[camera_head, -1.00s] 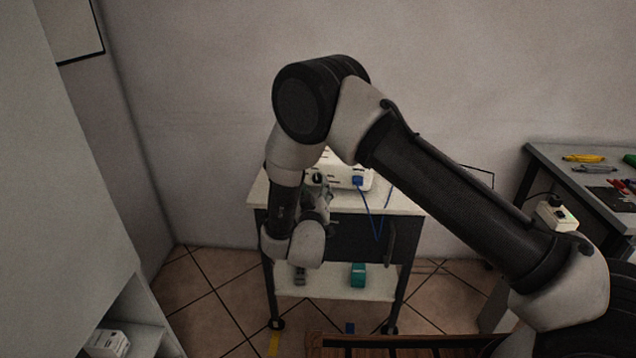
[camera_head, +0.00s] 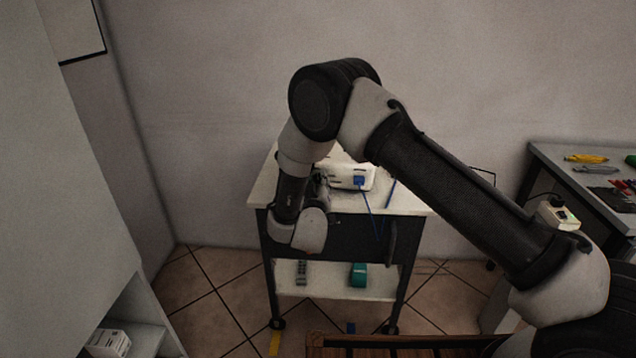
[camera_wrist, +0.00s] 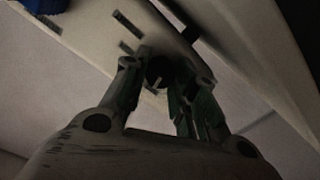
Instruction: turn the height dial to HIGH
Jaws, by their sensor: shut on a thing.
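The white device (camera_head: 352,179) with a blue plug (camera_head: 359,181) stands on top of the cart, partly hidden behind my arm. In the wrist view, the device's pale face (camera_wrist: 95,22) carries dark slots and a dark round dial (camera_wrist: 158,70) with a light mark near its lower edge. My gripper (camera_wrist: 160,78) has its two fingers on either side of the dial and is shut on it. In the head view the gripper (camera_head: 321,188) is mostly hidden by my wrist, and the dial is out of sight. I cannot read any labels for its position.
The cart top (camera_head: 405,202) has bare room at the right. A blue cable (camera_head: 370,212) hangs from the plug over the cart's front. A teal item (camera_head: 358,274) and a grey item (camera_head: 302,272) lie on the lower shelf. A tool bench (camera_head: 560,150) stands at the right.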

